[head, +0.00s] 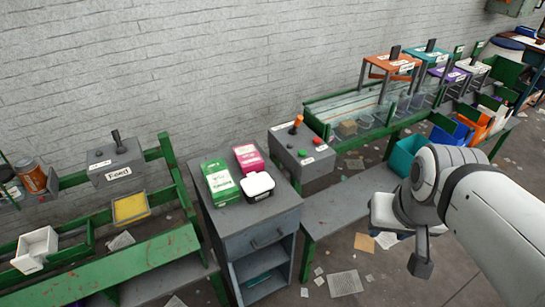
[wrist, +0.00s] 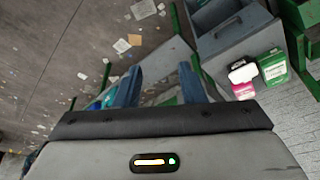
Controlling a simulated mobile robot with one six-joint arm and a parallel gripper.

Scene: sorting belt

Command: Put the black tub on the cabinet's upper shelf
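The black tub (head: 257,187) has a white top and a label, and stands upright on top of the grey cabinet (head: 222,226). It also shows in the wrist view (wrist: 242,72) at the right. The cabinet has a drawer with a handle, and open shelf space (head: 262,262) below it. My gripper (wrist: 160,82) has its two blue fingers apart with nothing visible between them. It hangs in the air to the right of the cabinet, well away from the tub. The fingertips are unclear in the head view.
A green box (head: 219,181) and a pink box (head: 248,159) stand close to the tub. A control box (head: 302,152) with an orange-topped lever stands right of the cabinet. A teal thing (head: 257,280) lies low in the cabinet. Papers litter the floor.

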